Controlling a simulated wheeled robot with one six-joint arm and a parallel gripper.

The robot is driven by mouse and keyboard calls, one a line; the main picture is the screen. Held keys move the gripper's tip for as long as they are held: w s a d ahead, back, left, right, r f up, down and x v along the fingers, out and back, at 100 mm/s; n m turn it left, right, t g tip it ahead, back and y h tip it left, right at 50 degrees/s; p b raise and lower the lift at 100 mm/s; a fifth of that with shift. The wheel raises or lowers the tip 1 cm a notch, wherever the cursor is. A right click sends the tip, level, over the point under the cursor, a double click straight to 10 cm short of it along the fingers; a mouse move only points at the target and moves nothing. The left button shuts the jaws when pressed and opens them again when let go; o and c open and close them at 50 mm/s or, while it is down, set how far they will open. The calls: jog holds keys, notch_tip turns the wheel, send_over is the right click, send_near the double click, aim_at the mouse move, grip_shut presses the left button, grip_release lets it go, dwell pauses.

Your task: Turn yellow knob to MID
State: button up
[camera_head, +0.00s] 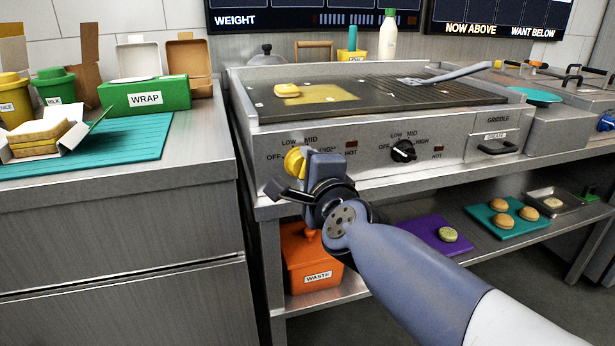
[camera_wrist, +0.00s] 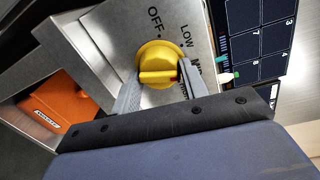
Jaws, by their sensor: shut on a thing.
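The yellow knob (camera_head: 292,161) is the left one on the griddle's front panel, with OFF, LOW, MID and partly hidden further lettering around it. My gripper (camera_head: 303,168) is at the knob and covers part of it and the label on its right. In the wrist view the gripper (camera_wrist: 160,76) has one grey finger on each side of the yellow knob (camera_wrist: 158,58) and is shut on it. The knob's ridge lies across the picture, its small red mark at the right end, toward the MID lettering (camera_wrist: 195,68). The exact alignment is hard to tell.
A black knob (camera_head: 403,150) sits further right on the panel. The griddle (camera_head: 370,113) above holds a yellow patty-like piece and a spatula. An orange waste bin (camera_head: 310,262) stands below the panel. A counter (camera_head: 200,170) is at left.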

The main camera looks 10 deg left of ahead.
jog(key=shift+m, duration=0.4)
jog(key=o, duration=1)
jog(key=shift+c, duration=0.2)
jog(key=f+p+v, duration=0.1)
jog(key=p+v, duration=0.3)
jog(key=v, duration=0.6)
jog(key=shift+s+d+r, duration=0.25)
jog(key=shift+s+r, duration=0.05)
jog(key=shift+r, duration=0.25)
jog(key=shift+w, duration=0.1)
